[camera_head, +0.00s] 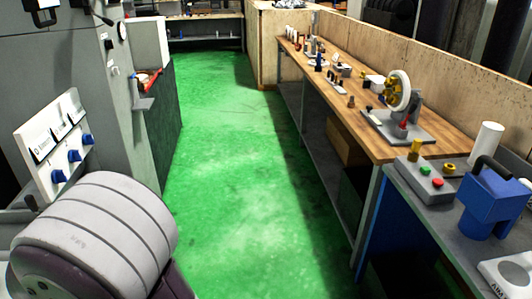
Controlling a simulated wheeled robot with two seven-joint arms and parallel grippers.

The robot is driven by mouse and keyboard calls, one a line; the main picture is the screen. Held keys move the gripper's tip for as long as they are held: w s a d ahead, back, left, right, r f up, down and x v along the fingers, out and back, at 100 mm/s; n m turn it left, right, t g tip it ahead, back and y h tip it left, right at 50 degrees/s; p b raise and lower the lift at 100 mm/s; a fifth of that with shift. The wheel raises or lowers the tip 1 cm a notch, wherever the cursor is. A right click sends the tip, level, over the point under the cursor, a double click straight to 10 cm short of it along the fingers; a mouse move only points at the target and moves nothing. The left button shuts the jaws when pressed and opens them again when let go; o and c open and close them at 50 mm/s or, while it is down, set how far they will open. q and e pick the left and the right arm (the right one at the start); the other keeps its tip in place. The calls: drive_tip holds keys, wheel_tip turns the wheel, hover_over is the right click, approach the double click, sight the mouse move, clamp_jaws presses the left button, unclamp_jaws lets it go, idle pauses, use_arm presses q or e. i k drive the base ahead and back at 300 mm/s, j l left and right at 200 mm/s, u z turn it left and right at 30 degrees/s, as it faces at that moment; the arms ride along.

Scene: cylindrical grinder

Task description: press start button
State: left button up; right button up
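A grey control box (425,181) sits at the right, on the near end of the grey bench. It carries a green button (424,171), a red button (438,183) and a yellow round part (449,168). No readable label shows which one is the start button. At the left, a white panel (52,140) with blue knobs (74,155) is fixed to a grey machine. A large white and dark banded part, which looks like my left arm, fills the lower left. Neither gripper shows in this view.
A blue container with a black handle (490,203) and a white cylinder (487,146) stand near the control box. A wooden workbench (370,145) bears a wheel on a stand (399,95) and several small tools. The green floor (225,170) between machine and benches is clear.

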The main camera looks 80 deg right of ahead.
sight(424, 171)
drive_tip(key=z, duration=3.7)
